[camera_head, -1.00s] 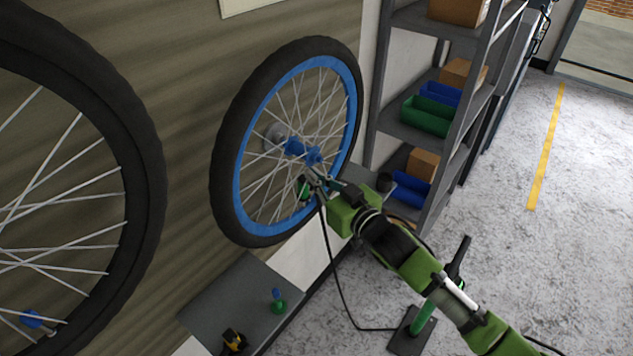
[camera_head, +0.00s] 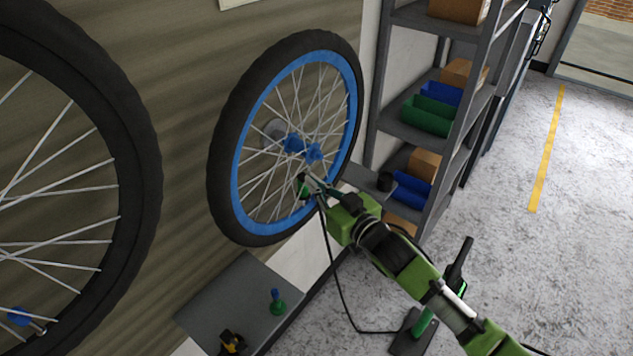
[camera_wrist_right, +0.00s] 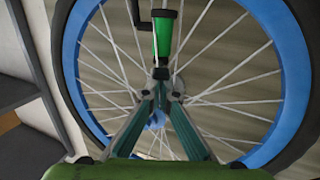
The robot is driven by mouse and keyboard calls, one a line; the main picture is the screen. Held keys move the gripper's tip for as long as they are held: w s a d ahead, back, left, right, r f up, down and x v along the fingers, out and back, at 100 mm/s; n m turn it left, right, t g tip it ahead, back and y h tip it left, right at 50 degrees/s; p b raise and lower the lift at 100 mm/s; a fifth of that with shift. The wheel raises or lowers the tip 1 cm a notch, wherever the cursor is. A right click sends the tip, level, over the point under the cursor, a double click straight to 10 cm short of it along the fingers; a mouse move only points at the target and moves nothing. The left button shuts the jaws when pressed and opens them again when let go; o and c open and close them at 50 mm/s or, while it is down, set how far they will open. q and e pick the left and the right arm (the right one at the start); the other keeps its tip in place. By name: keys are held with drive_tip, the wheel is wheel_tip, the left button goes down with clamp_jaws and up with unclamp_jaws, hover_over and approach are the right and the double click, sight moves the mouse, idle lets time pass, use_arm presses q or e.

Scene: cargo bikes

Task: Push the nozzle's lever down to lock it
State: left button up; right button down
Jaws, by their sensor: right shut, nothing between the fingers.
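The green and black nozzle (camera_head: 303,187) is at the lower spokes of the blue-rimmed wheel (camera_head: 240,190), inside the rim. In the wrist view the nozzle (camera_wrist_right: 163,38) is upright, just beyond my fingertips. A dark bar (camera_wrist_right: 135,12) beside its top may be the lever; its position is unclear. My right gripper (camera_head: 311,180) is shut and empty, its tips close to the nozzle. In the wrist view the tips (camera_wrist_right: 168,84) meet just below the nozzle's dark end; contact is unclear. Whether the nozzle sits on a valve is hidden. My left gripper is out of view.
A thin black hose (camera_head: 345,300) hangs below the nozzle toward the green floor pump (camera_head: 421,325). A grey ledge (camera_head: 225,300) under the wheel holds a small green-blue item (camera_head: 277,302). A shelf rack (camera_head: 440,165) stands at right. Another wheel (camera_head: 140,170) is at left.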

drive_tip(key=shift+f+b, duration=0.3)
drive_tip(key=shift+f, duration=0.35)
drive_tip(key=shift+r, duration=0.15)
drive_tip(key=shift+s+d+r+p, duration=0.1)
drive_tip(key=shift+s+d+p, duration=0.15)
drive_tip(key=shift+p, duration=0.15)
drive_tip(key=f+p+v, duration=0.1)
drive_tip(key=p+v, duration=0.3)
drive_tip(key=v, duration=0.4)
drive_tip(key=shift+s+r+p, duration=0.2)
drive_tip(key=shift+r+p, duration=0.1)
drive_tip(key=shift+r, duration=0.2)
drive_tip(key=shift+d, duration=0.1)
